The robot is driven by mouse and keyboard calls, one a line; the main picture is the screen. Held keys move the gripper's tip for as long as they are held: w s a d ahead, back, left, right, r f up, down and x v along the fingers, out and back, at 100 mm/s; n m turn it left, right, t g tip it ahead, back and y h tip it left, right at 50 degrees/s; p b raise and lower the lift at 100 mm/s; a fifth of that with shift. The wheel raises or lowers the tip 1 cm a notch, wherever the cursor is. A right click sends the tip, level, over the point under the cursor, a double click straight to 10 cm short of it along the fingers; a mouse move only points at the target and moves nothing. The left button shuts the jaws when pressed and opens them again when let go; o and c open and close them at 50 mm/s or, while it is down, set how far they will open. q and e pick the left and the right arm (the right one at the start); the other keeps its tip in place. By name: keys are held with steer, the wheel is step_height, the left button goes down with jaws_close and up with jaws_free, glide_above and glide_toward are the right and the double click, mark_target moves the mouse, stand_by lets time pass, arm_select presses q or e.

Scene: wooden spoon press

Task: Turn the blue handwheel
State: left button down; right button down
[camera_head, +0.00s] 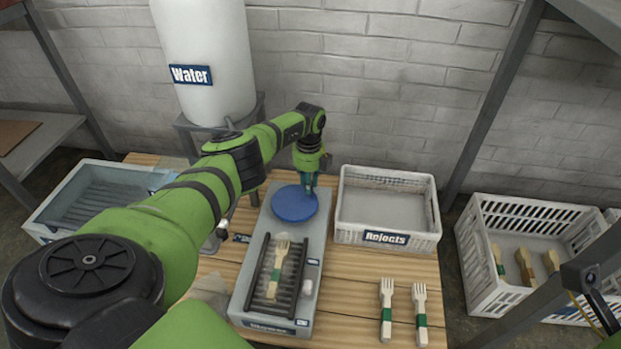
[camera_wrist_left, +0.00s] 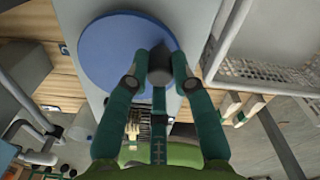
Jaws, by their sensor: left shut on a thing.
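The blue handwheel (camera_head: 294,203) is a round disc at the far end of a grey press (camera_head: 255,235) on the wooden table. In the left wrist view the blue disc (camera_wrist_left: 105,50) fills the upper middle, with a dark grey knob (camera_wrist_left: 161,66) near its right edge. My left gripper (camera_head: 309,187) reaches down to the right rear side of the wheel. Its two teal fingers (camera_wrist_left: 161,72) are shut on the knob, one on each side. The fingers hide part of the knob and rim. My right gripper does not show clearly.
A wooden fork (camera_head: 278,266) lies on the press's black rack. A white Rejects crate (camera_head: 388,238) stands close to the right of the wheel. Two forks (camera_head: 387,310) lie in front of it. A water tank (camera_head: 205,60) stands behind, and a grey tray (camera_head: 60,190) at left.

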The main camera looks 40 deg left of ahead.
arm_select(q)
steer(key=shift+w+a+n, duration=0.1)
steer(key=shift+a+n, duration=0.25)
steer(key=shift+n, duration=0.4)
steer(key=shift+a+n, duration=0.3)
steer(key=shift+n, duration=0.45)
steer(key=shift+a, duration=0.1)
steer(key=c, duration=1.1)
jaws_free()
steer(key=shift+o, duration=0.2)
step_height(320, 180, up, 12)
